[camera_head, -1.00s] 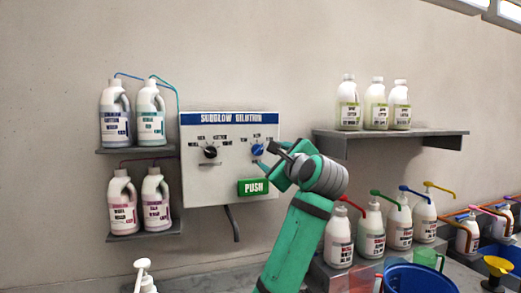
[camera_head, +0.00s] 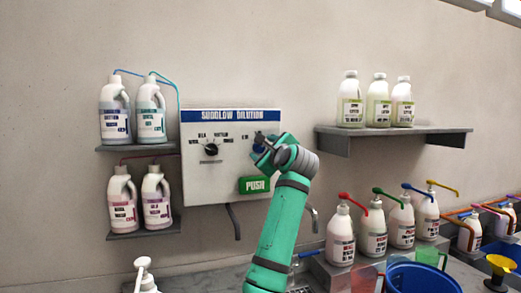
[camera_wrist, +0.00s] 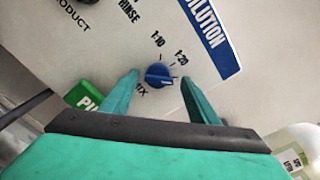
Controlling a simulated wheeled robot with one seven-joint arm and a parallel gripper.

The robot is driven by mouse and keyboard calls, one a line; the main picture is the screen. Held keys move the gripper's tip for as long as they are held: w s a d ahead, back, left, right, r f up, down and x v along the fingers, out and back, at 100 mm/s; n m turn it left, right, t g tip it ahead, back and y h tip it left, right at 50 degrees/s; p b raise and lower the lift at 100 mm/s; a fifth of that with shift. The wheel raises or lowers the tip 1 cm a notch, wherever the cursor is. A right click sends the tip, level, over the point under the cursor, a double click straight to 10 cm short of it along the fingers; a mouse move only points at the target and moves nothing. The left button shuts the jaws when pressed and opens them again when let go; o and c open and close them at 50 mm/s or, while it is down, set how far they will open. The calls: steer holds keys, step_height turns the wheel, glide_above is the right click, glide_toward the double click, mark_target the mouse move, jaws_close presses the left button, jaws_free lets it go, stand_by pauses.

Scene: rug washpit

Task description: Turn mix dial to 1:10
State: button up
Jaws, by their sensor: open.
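The blue mix dial (camera_wrist: 158,76) is on the front of a white dilution panel (camera_head: 222,184). In the wrist view the dial sits between the two green fingers of my gripper (camera_wrist: 161,82), which are open with a gap on each side. The printed 1:10 mark (camera_wrist: 158,40) is above the dial and the 1:20 mark (camera_wrist: 181,58) is at its upper right. A pale pointer line on the dial seems to face right, beyond 1:20. In the head view my gripper (camera_head: 262,146) covers most of the dial.
A black product dial (camera_head: 211,149) is left on the same panel, and a green PUSH button (camera_head: 254,185) is just below my gripper. Shelves with bottles flank the panel. Pump bottles (camera_head: 373,232) and a blue bucket (camera_head: 420,278) stand at lower right.

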steer(key=shift+a, duration=0.15)
steer(key=shift+a, duration=0.15)
steer(key=c, duration=1)
steer(key=shift+w, duration=0.1)
steer(key=shift+c, duration=0.3)
steer(key=shift+r+n, duration=0.1)
steer(key=shift+n, duration=0.3)
steer(key=shift+a+n, duration=0.25)
steer(key=shift+n, duration=0.85)
steer(key=n, duration=0.6)
steer(key=shift+d+f, duration=0.2)
steer(key=shift+f, duration=0.05)
steer(key=n, duration=0.4)
steer(key=shift+n, duration=0.4)
steer(key=shift+f+n, duration=0.1)
steer(key=shift+n, duration=1.9)
